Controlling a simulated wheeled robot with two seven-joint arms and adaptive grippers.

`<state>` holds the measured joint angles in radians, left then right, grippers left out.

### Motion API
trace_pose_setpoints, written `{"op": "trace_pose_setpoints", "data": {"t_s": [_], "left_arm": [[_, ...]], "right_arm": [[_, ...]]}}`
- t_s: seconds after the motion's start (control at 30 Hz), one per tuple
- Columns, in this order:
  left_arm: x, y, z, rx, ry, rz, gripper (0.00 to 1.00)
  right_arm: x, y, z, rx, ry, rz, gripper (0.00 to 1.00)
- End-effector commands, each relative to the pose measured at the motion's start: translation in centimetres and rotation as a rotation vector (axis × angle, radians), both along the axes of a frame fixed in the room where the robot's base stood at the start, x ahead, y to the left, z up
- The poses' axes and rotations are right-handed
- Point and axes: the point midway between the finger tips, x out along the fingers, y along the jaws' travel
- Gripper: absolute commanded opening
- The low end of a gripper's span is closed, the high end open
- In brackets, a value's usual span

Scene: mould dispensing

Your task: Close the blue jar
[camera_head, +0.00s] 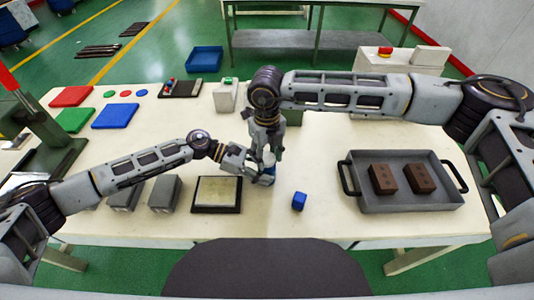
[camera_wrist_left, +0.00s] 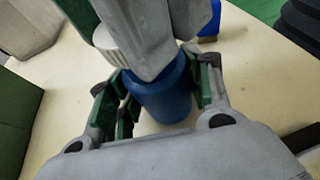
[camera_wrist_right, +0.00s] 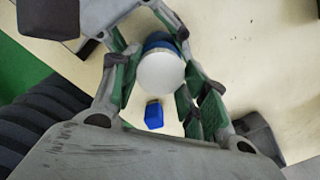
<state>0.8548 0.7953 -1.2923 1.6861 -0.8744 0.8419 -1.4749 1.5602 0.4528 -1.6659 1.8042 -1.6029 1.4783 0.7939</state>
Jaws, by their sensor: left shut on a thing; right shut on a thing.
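The blue jar (camera_head: 267,179) is above the table's front middle, partly hidden by my grippers. My left gripper (camera_head: 258,172) is shut around the jar's body; the left wrist view shows its fingers on both sides of the blue jar (camera_wrist_left: 163,103). My right gripper (camera_head: 268,150) points down over the jar and is shut on the white lid (camera_wrist_right: 160,72). The white lid also shows in the left wrist view (camera_wrist_left: 108,42), partly behind the right gripper's fingers. In the right wrist view the lid overlaps the jar. I cannot tell whether it is seated.
A blue block (camera_head: 299,201) lies on the table (camera_head: 325,225) just right of the jar. A grey tray (camera_head: 410,201) with two brown blocks stands at the right. A dark-framed plate (camera_head: 217,195) and grey blocks (camera_head: 165,194) lie to the left. The front middle is mostly free.

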Motion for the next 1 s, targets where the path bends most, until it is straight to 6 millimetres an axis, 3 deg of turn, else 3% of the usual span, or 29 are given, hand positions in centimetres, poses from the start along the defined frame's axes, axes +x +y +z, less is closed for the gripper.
{"op": "trace_pose_setpoints", "data": {"t_s": [0.2, 0.23, 0.47, 1.0], "left_arm": [[-0.02, 0.02, -0.05, 0.001, 0.0, 0.0, 0.07], [-0.02, 0.02, -0.05, 0.001, 0.0, 0.0, 0.0], [-0.02, 0.02, -0.05, 0.001, 0.001, 0.0, 0.0], [-0.01, 0.03, -0.06, 0.001, 0.001, 0.0, 0.0]], "right_arm": [[-0.01, 0.01, -0.28, 0.0, 0.0, 0.0, 0.37], [-0.01, 0.01, -0.27, 0.0, 0.0, 0.0, 0.37], [-0.01, 0.01, -0.25, 0.0, 0.0, -0.048, 0.37], [0.0, 0.07, -0.24, 0.001, 0.0, -0.468, 0.37]]}}
